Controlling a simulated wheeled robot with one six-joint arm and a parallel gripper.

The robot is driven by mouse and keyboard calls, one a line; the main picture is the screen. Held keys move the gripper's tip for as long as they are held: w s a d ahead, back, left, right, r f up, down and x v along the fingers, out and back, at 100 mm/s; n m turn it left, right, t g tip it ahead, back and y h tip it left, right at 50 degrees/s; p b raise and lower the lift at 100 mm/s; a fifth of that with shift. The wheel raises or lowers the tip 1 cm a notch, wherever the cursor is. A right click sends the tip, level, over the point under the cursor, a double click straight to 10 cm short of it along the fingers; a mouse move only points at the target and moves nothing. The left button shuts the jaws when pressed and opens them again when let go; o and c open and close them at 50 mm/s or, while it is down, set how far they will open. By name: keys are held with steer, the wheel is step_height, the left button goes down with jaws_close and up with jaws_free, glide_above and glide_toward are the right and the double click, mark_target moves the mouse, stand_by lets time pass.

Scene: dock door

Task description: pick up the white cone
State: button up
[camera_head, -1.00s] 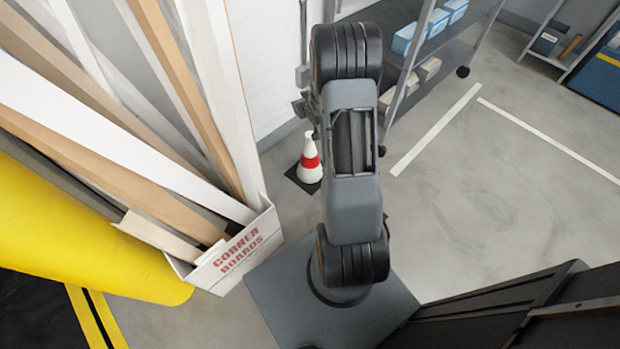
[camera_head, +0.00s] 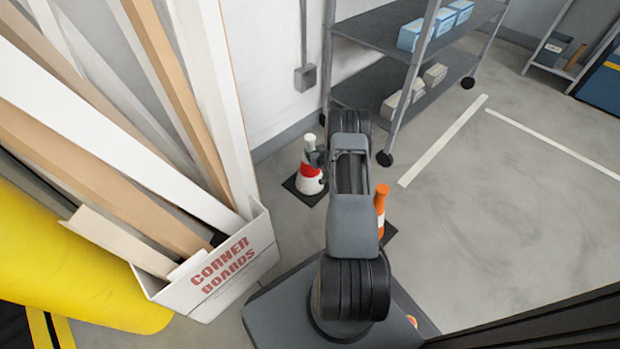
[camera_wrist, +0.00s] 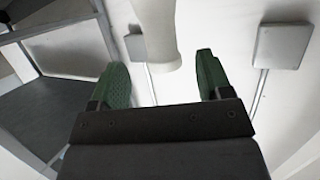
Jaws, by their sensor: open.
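The white cone (camera_head: 309,172) stands upright on its dark square base on the floor, with a red band around it, in the head view. My gripper (camera_head: 316,155) is at its upper right side, partly in front of it. In the wrist view the white tapered end of the cone (camera_wrist: 156,30) points toward my gripper (camera_wrist: 163,78). The two green fingers are apart, and the cone's end lies in line with the gap between them. They do not visibly grip it. The cone's base is out of the wrist view.
An orange cone (camera_head: 381,203) stands right of my arm, partly hidden by it. A wheeled shelf rack (camera_head: 425,80) with boxes is behind. A white corner-boards box (camera_head: 215,275) with long boards stands at left, beside a yellow roll (camera_head: 75,265). Floor at right is clear.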

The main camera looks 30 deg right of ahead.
mark_target(311, 146)
steer(key=shift+x, duration=1)
steer(key=b+x, duration=0.3)
steer(key=x, duration=0.1)
steer(key=shift+w+d+f+b, duration=0.1)
steer(key=shift+w+b, duration=0.35)
steer(key=shift+w, duration=0.1)
jaws_close()
